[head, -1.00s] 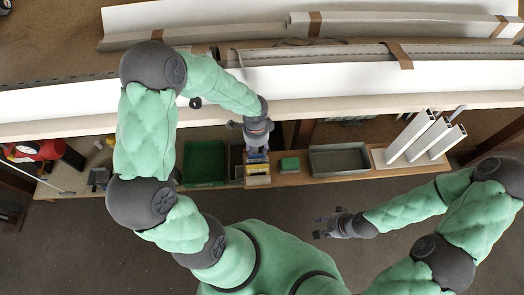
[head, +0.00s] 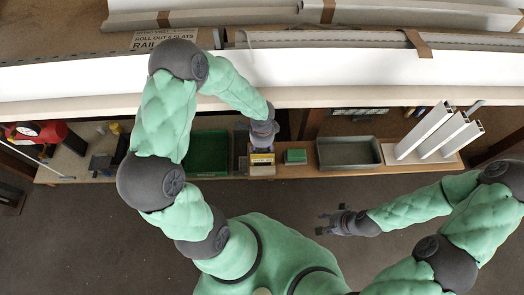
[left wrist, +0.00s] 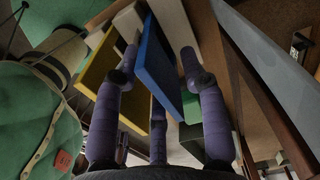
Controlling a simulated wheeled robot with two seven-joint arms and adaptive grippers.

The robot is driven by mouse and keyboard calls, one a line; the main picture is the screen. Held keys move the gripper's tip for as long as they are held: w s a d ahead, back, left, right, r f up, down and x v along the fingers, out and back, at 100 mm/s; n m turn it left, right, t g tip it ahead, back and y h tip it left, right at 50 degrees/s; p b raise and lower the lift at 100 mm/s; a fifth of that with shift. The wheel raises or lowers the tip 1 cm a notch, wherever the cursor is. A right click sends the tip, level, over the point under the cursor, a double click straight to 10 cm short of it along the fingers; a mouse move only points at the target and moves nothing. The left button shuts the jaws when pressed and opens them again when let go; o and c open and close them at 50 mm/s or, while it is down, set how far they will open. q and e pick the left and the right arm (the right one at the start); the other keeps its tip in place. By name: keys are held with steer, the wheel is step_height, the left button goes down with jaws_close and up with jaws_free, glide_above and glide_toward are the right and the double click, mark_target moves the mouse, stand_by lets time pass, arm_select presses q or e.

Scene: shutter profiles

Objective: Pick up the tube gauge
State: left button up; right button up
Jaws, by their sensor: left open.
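I cannot tell for certain which thing is the tube gauge. My left gripper (head: 262,141) is at a small wooden holder (head: 262,170) on the shelf below the long bench. In the left wrist view its purple fingers (left wrist: 160,72) are spread around a blue plate (left wrist: 155,55), with visible gaps. A yellow plate (left wrist: 97,62) stands beside the left finger, and a cream block (left wrist: 128,22) is behind. In the head view the fingertips are mostly hidden. My right gripper (head: 328,222) is empty over the floor, its fingers apart.
A green bin (head: 209,152) is left of the holder. The bench edge (head: 330,101) runs above the shelf. Open floor lies in front.

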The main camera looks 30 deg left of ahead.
arm_select(q)
steer(key=shift+f, duration=0.4)
jaws_close()
steer(key=shift+r, duration=0.15)
